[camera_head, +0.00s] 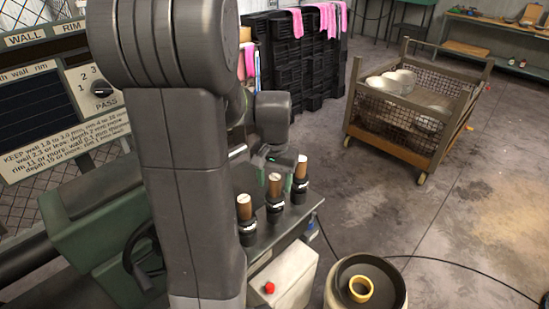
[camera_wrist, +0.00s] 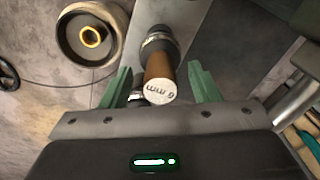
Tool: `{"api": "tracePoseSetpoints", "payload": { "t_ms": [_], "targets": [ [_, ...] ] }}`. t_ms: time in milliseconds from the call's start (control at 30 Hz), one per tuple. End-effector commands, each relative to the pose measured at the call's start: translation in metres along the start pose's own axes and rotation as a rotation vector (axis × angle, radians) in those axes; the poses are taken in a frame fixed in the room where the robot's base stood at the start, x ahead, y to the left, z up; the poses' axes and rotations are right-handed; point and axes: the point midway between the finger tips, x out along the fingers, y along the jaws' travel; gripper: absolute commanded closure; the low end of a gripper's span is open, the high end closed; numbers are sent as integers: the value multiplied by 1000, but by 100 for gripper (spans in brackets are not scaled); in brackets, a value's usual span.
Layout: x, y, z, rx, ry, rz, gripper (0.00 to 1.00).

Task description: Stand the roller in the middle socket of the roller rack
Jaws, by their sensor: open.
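The roller rack holds three black sockets, and a roller with a brown wooden grip and pale end cap stands in each. In the head view these are the left roller (camera_head: 244,208), the middle roller (camera_head: 274,188) and the right roller (camera_head: 301,169). My gripper (camera_wrist: 159,68) is open, its two green fingers on either side of one upright roller (camera_wrist: 160,72) marked "6 mm", with gaps visible. This appears to be the middle roller, but the arm partly hides the gripper in the head view. Part of another roller or socket (camera_wrist: 136,97) shows behind it.
A drum with a dark dish (camera_head: 392,275) and yellow ring (camera_head: 361,288) stands at the front right. A box with a red button (camera_head: 269,287) is below the rack. A mesh cart (camera_head: 400,140) holds metal bowls. Black crates (camera_head: 297,65) stand behind. Open floor lies right.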

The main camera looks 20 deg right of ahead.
Motion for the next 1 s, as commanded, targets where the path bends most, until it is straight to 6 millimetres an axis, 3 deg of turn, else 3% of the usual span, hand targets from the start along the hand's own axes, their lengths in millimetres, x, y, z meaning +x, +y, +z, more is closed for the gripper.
{"api": "tracePoseSetpoints", "payload": {
  "t_ms": [300,500,1000],
  "targets": [
    [-75,0,-1,0,7,-2,44],
    [-105,0,-1,0,5,-1,44],
    [-115,0,0,0,1,0,44]
  ]
}}
